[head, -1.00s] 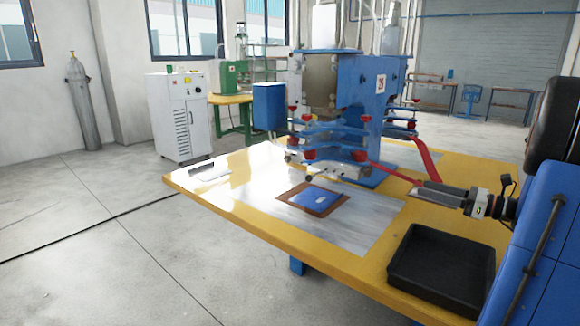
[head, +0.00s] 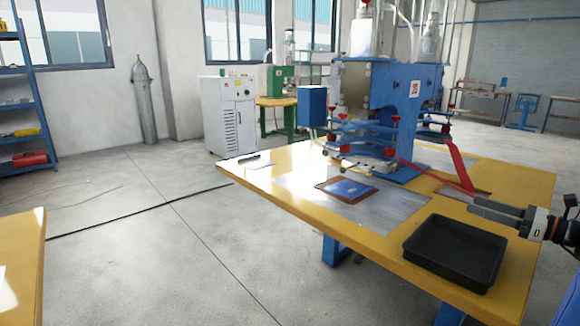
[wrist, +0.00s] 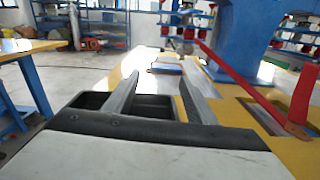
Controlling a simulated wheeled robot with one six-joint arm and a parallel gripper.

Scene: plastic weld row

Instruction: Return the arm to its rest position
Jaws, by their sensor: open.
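My gripper (head: 499,211) is at the right of the head view, above the yellow table and just behind the black tray. In the wrist view its two fingers (wrist: 154,90) are spread apart with nothing between them. The arm behind it is mostly cut off by the picture's right edge.
The black tray (head: 413,251) sits on the yellow table (head: 520,178), near its front edge. A blue piece on a brown base (head: 347,189) lies on a grey plate. The blue welding machine (head: 398,130) with red levers stands behind. Open floor (head: 190,265) lies left.

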